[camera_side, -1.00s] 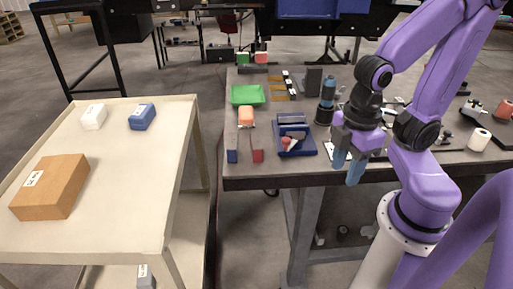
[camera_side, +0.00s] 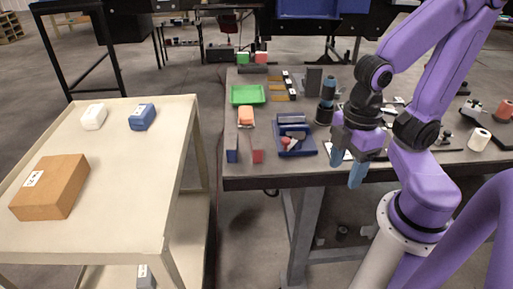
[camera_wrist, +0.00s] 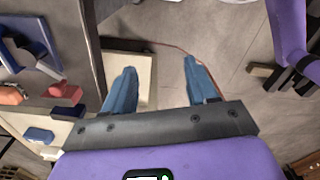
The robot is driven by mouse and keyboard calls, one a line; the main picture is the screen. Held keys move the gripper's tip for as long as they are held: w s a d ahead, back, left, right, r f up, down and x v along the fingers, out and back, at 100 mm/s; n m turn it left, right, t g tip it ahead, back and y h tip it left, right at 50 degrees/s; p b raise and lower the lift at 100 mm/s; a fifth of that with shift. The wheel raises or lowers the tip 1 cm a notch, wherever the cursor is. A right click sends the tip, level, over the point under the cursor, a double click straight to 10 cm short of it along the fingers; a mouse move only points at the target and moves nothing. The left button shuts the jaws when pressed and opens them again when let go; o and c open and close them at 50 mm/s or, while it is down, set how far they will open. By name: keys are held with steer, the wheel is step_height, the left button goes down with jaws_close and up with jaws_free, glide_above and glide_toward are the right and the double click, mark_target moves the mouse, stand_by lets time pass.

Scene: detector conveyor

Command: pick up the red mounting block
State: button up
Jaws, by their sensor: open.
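A small red block (camera_side: 257,156) sits at the front edge of the grey table, near its left corner. It also shows in the wrist view (camera_wrist: 66,90), left of my fingers. Another red block (camera_side: 261,58) stands at the far back of the table, beside a green one. My gripper (camera_side: 348,165) is open and empty, over the table's front edge, to the right of the front red block and apart from it. In the wrist view my gripper (camera_wrist: 160,70) has its two blue fingers spread, with nothing between them.
A blue tray (camera_side: 309,152) with small parts lies between my gripper and the front red block. A blue block (camera_side: 232,156) and an orange piece (camera_side: 246,116) are near that block. A beige cart (camera_side: 120,180) with boxes stands left, across a gap.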

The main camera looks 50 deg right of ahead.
steer(key=o, duration=0.7)
steer(key=shift+c, duration=0.2)
step_height(320, 180, up, 5)
steer(key=m, duration=0.3)
glide_above(256, 140)
steer(key=f, duration=1.1)
steer(key=shift+a+f, duration=0.1)
steer(key=shift+a, duration=0.1)
steer(key=shift+s+d+f, duration=0.1)
steer(key=shift+d+f, duration=0.05)
steer(key=shift+f, duration=2.5)
